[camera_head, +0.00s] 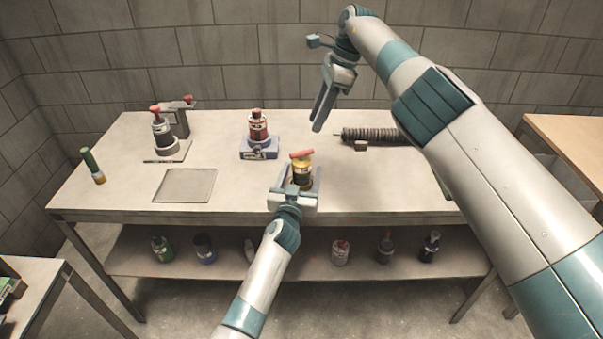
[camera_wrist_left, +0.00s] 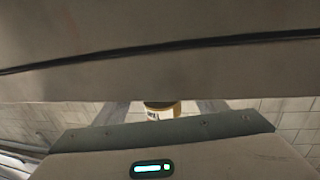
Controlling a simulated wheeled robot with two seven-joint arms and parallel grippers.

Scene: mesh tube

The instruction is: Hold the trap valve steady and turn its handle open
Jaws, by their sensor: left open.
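A yellow and black valve-like body (camera_head: 303,177) with a red bar handle (camera_head: 301,154) on top stands upright near the front middle of the table. My left gripper (camera_head: 302,186) is open at table height, its fingers either side of the lower body; contact cannot be told. The left wrist view shows a little of the yellow body (camera_wrist_left: 160,114) between the fingers; its handle is hidden there. My right gripper (camera_head: 322,105) hangs in the air behind and above the handle, pointing down, apart from it. Its fingers are seen edge-on, so their gap is unclear.
A red bottle-like object (camera_head: 258,130) stands on a blue base at the back. A dark, red-topped device (camera_head: 170,125) stands at the back left. A green-topped cylinder (camera_head: 93,166), a flat plate (camera_head: 185,185) and a ribbed dark tube (camera_head: 375,134) also lie around. The table's front right (camera_head: 390,190) is clear.

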